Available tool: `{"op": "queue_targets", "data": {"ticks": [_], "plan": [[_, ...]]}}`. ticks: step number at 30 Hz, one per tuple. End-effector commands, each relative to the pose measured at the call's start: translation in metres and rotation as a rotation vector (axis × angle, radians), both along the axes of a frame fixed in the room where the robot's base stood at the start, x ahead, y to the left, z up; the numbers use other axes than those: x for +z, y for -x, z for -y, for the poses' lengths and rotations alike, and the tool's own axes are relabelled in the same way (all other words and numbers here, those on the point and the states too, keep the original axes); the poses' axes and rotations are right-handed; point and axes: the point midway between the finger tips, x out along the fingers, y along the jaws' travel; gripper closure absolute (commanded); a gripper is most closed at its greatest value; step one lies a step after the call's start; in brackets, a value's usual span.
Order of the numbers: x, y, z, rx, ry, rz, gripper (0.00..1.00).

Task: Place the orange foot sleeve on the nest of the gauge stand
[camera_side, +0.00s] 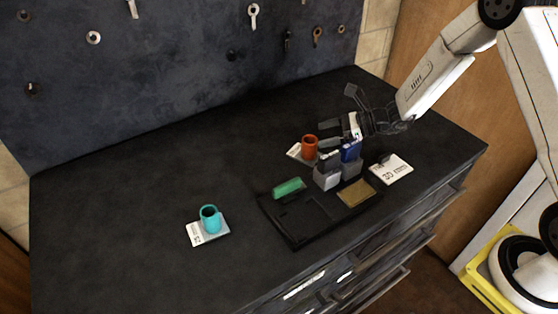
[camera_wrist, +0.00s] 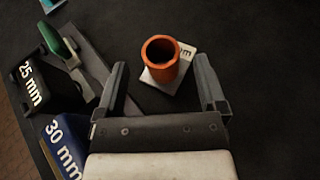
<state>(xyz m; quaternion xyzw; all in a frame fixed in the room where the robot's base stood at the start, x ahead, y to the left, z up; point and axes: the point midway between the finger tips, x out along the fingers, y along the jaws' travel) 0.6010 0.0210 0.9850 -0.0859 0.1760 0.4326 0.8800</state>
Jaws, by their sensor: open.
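The orange sleeve (camera_side: 309,147) is a short open-topped tube, standing upright on a white printed card (camera_side: 294,152) at the back of the bench. In the wrist view the orange sleeve (camera_wrist: 160,66) shows ahead of my gripper (camera_wrist: 161,72), roughly midway between its spread fingers. My gripper (camera_side: 337,107) is open and empty, with clear gaps on both sides of the sleeve in the wrist view. It does not appear to touch the sleeve. I cannot tell which part is the gauge stand's nest.
A black tray (camera_side: 295,237) holds a green block (camera_side: 289,188), a brass-coloured plate (camera_side: 356,193) and blocks marked 25 mm (camera_wrist: 32,83) and 30 mm (camera_wrist: 62,148). A teal cup (camera_side: 210,219) stands on a card at left. Another card (camera_side: 391,168) lies right. The left bench is mostly clear.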

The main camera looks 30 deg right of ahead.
Motion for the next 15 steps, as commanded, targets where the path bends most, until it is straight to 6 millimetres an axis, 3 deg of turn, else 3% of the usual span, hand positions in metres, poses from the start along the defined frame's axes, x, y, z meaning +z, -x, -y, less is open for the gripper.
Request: {"op": "queue_targets", "data": {"ticks": [6, 15], "plan": [[0.030, -0.001, -0.001, 0.003, 0.001, 0.005, 0.10], [0.057, -0.001, -0.001, 0.002, 0.001, 0.003, 0.10]]}}
